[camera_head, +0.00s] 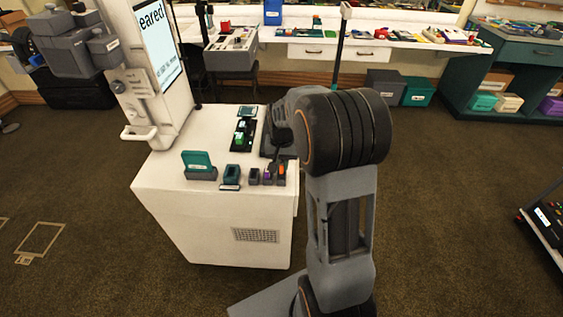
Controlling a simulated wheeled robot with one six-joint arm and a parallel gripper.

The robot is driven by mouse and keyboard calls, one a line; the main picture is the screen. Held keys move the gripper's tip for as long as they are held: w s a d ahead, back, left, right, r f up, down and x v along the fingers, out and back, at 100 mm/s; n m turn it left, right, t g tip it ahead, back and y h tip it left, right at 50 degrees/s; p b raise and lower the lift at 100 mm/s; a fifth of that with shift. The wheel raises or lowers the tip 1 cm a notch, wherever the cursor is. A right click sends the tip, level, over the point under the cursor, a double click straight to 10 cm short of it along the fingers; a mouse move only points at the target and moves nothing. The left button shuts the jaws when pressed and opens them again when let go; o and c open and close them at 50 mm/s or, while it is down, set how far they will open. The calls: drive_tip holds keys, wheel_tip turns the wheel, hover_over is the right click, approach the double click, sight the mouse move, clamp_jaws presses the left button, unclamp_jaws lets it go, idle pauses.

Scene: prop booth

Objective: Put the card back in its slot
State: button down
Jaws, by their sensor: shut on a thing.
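My gripper (275,163), dark and small in this view, is low over the right front of the white kiosk counter (165,178). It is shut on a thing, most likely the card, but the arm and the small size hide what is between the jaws. Right by the fingertips is a row of small dark holders (254,176), with purple and orange pieces (282,168) among them. I cannot tell which of these is the slot, or whether the held thing touches one. A teal panel (196,160) stands upright in a grey block at the left of the row.
A dark tray with green and white items (241,135) lies behind the row. A tall screen column (150,75) rises at the counter's left. A long white bench with many props (400,42) runs along the back. Carpet around the kiosk is mostly clear.

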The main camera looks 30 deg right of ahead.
drive_tip(key=shift+f, duration=0.45)
idle(0.7)
drive_tip(key=shift+f+b, duration=0.45)
drive_tip(key=shift+b, duration=0.05)
drive_tip(key=shift+f, duration=0.15)
idle(0.4)
drive_tip(key=shift+f+b, duration=0.35)
drive_tip(key=shift+f, duration=0.15)
drive_tip(key=c, duration=1)
unclamp_jaws()
drive_tip(key=shift+c, duration=0.2)
drive_tip(key=shift+r, duration=0.1)
